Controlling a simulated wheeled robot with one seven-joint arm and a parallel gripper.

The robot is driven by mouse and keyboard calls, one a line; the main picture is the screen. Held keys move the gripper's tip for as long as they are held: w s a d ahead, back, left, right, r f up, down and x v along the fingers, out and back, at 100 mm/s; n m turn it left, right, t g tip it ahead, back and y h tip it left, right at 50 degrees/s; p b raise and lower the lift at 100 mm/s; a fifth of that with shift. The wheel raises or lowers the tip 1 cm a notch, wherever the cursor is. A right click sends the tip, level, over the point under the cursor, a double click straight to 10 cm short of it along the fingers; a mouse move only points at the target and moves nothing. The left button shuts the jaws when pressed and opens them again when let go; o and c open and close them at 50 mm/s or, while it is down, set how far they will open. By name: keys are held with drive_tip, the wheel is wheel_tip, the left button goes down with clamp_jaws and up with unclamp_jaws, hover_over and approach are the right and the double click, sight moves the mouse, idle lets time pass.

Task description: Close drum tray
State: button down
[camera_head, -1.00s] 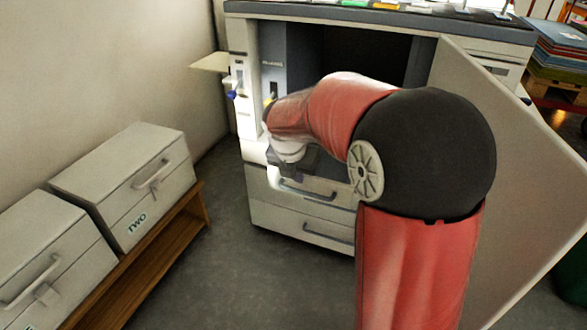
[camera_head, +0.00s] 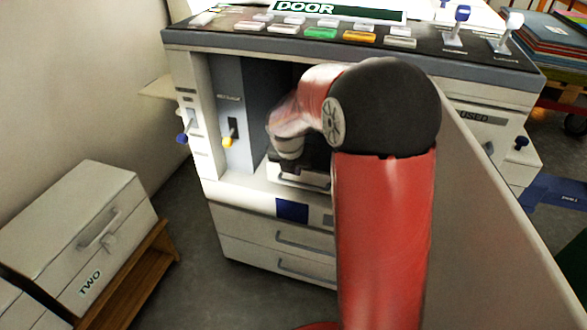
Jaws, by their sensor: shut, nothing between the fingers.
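A white cabinet-like machine (camera_head: 262,203) stands ahead with its front compartment open. A light, low tray-like piece (camera_head: 298,179), apparently the drum tray, shows at the bottom of that opening. My gripper (camera_head: 284,166) is shut and empty, a dark shape at the mouth of the compartment, at or just above this piece. I cannot tell whether they touch. My red and black arm hides the right part of the opening and the tray's right end.
A large open door panel (camera_head: 500,215) stands on the right. Two drawers with handles (camera_head: 300,243) are below the compartment. A yellow-tipped lever (camera_head: 230,138) is left of the opening. A white box marked TWO (camera_head: 75,235) sits on a wooden stand at left. Grey floor is free between.

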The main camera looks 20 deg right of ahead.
drive_tip(key=shift+w+d+r, duration=0.15)
drive_tip(key=shift+w, duration=0.1)
drive_tip(key=shift+r, duration=0.1)
